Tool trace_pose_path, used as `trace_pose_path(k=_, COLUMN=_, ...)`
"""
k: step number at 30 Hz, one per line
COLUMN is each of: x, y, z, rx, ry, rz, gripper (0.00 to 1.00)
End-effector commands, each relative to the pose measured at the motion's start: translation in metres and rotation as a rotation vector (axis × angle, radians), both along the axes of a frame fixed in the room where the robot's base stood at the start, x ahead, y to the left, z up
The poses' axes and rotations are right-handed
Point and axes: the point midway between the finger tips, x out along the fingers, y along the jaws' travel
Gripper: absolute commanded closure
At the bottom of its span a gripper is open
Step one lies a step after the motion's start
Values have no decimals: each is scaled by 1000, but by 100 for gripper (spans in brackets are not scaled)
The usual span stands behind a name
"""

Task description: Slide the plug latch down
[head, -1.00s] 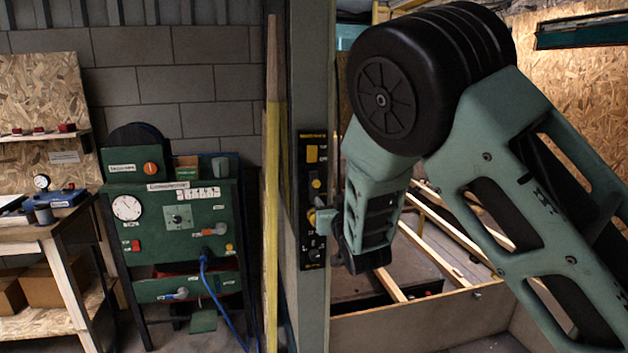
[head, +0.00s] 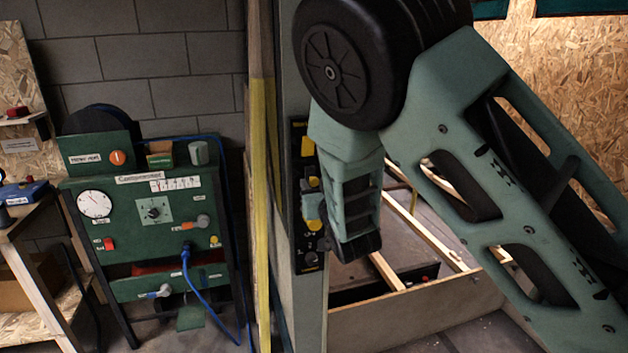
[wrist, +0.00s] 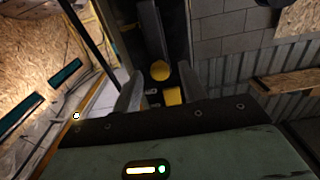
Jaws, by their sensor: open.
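A narrow black panel (head: 297,225) is fixed to the side of an upright post, with several yellow parts on it. I cannot read its labels or tell which part is the plug latch. My gripper (head: 312,207) is at the panel's middle, just below a yellow part (head: 313,183), and partly covers the panel. In the wrist view my gripper (wrist: 160,80) has its two fingers apart. A round yellow knob (wrist: 160,70) and a yellow block (wrist: 172,96) show between them. I cannot tell whether the fingers touch anything.
The grey post (head: 296,75) stands close beside my gripper. A green console (head: 125,225) with a dial, knobs and a blue cable stands to the left. A wooden workbench (head: 25,250) is at the far left. Timber framing (head: 405,330) lies behind my arm at the right.

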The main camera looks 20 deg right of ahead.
Motion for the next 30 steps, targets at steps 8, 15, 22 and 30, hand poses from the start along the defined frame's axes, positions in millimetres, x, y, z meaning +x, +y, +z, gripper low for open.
trace_pose_path(k=8, x=0, y=0, z=0, rx=0, ry=0, rz=0, gripper=64)
trace_pose_path(k=15, x=0, y=0, z=0, rx=0, ry=0, rz=0, gripper=100)
trace_pose_path(k=22, x=0, y=0, z=-8, rx=1, ry=0, rz=0, gripper=100)
trace_pose_path(k=30, x=0, y=0, z=-31, rx=1, ry=0, rz=0, gripper=100)
